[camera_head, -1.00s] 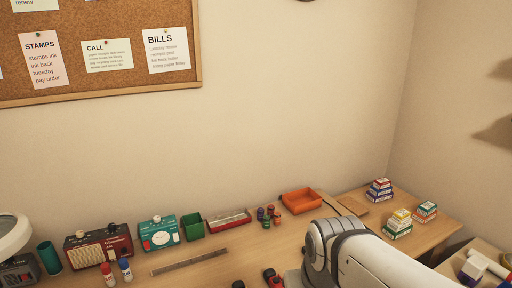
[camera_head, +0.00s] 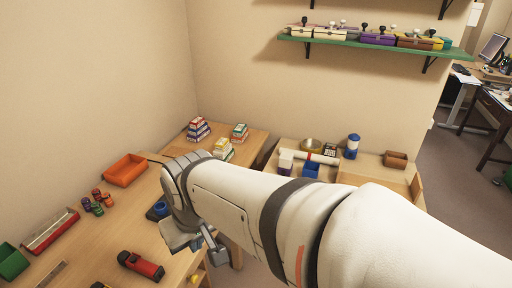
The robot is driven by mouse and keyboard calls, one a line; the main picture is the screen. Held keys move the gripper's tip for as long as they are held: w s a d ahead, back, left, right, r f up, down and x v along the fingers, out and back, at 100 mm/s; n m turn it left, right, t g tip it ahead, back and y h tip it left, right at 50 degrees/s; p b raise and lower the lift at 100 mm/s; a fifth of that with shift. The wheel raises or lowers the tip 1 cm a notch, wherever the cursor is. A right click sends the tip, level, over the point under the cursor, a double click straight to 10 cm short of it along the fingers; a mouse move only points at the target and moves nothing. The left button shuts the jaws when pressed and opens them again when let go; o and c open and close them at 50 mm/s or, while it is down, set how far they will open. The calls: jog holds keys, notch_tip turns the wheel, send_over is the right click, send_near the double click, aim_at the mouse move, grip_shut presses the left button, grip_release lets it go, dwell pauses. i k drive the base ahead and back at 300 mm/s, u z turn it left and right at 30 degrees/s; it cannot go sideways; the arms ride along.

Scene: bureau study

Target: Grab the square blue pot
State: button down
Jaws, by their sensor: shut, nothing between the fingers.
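The square blue pot (camera_head: 311,170) stands on the right-hand table, its open top showing. A white and purple box (camera_head: 286,162) stands close to its left. My arm reaches across the picture in front of that table and hides part of its near area. My gripper (camera_head: 213,250) hangs at the far end of my arm, left of the pot and well apart from it, over the front edge of the left desk. It is partly hidden by my wrist, shut and empty.
A paper roll (camera_head: 309,157), a blue jar (camera_head: 352,146) and a brown box (camera_head: 396,160) stand near the pot. A green shelf (camera_head: 375,47) hangs above.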

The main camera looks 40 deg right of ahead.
aim_at(311, 172)
jog(key=z, duration=2.1)
jog(key=i, duration=1.85)
jog(key=u, duration=0.55)
jog(key=k, duration=0.75)
jog(key=u, duration=0.2)
jog(key=i, duration=0.7)
jog(key=u, duration=0.05)
